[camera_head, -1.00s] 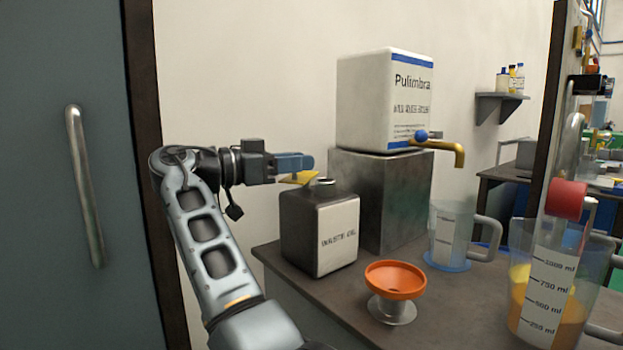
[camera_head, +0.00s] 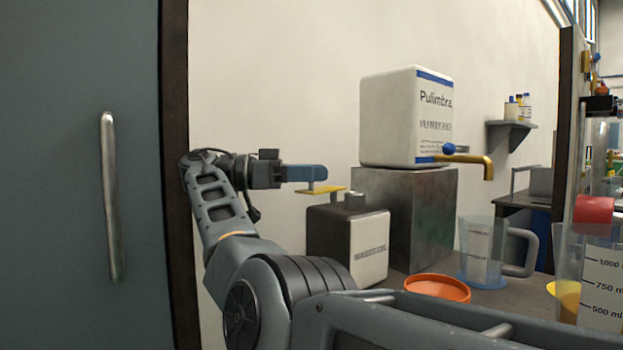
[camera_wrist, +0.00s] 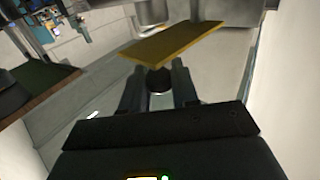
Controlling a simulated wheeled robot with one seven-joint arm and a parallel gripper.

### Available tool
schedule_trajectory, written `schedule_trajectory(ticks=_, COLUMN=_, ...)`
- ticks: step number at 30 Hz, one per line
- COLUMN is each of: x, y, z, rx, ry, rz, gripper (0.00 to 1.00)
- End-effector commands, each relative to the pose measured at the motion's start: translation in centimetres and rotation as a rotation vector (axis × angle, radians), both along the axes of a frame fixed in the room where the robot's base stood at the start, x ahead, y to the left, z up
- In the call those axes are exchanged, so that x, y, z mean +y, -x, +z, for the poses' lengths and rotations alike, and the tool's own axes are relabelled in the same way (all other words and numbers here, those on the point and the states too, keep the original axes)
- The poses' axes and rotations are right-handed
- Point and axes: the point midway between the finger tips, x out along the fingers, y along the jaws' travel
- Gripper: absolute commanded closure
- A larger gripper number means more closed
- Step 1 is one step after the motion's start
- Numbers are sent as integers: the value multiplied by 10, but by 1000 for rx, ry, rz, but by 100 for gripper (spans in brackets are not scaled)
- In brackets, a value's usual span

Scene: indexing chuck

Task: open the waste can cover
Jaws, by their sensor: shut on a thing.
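The waste can (camera_head: 330,238) is a dark box with a pale label on its front, standing on the bench. Its cover (camera_head: 327,190) is a thin yellow plate, roughly level, at the can's upper left beside a short grey neck (camera_head: 355,201). My gripper (camera_head: 318,176) is just above the plate, with its fingers shut on the cover's small knob. In the wrist view the yellow cover (camera_wrist: 180,42) spans beyond the fingertips, and the dark knob (camera_wrist: 159,78) sits between the fingers. I cannot tell whether the cover touches the can.
A white Pulimbra container (camera_head: 390,125) with a brass tap (camera_head: 475,159) stands on a grey block (camera_head: 430,215) behind the can. A door with a handle (camera_head: 110,195) is at the left.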

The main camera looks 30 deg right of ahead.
Motion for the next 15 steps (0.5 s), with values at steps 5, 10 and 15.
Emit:
schedule_trajectory(ticks=5, x=0, y=0, z=9, rx=-9, ry=11, rz=2, gripper=100)
schedule_trajectory(ticks=10, x=0, y=0, z=9, rx=-10, ry=11, rz=3, gripper=100)
schedule_trajectory(ticks=15, x=0, y=0, z=8, rx=-8, ry=10, rz=2, gripper=57)
